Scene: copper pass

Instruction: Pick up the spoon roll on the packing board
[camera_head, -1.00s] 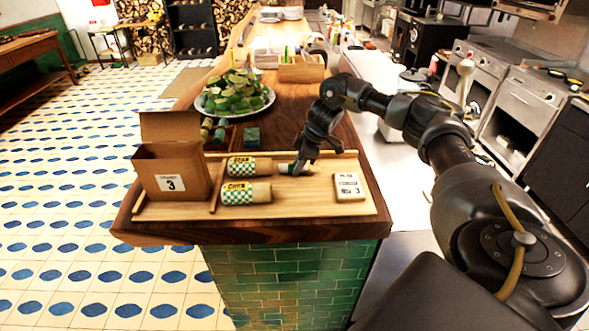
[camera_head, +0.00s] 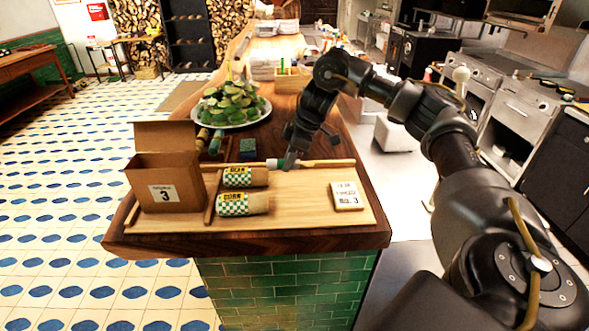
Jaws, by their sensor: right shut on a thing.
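My right gripper (camera_head: 290,161) is at the back edge of the packing board (camera_head: 300,213), shut on a slim thing that I take to be the spoon roll (camera_head: 271,163). Only a small pale and green part of it shows; the fingers hide the rest. I cannot tell its height above the board. Two brown rolls with green checked bands lie side by side on the board: the back roll (camera_head: 245,177) and the front roll (camera_head: 244,204). Their labels are hard to read. My left gripper is out of view.
An open carton marked 3 (camera_head: 165,188) stands at the board's left. A label card (camera_head: 346,196) lies at its right. Behind are a dark green block (camera_head: 248,149) and a plate (camera_head: 258,119) piled with green pieces. The board's middle right is clear.

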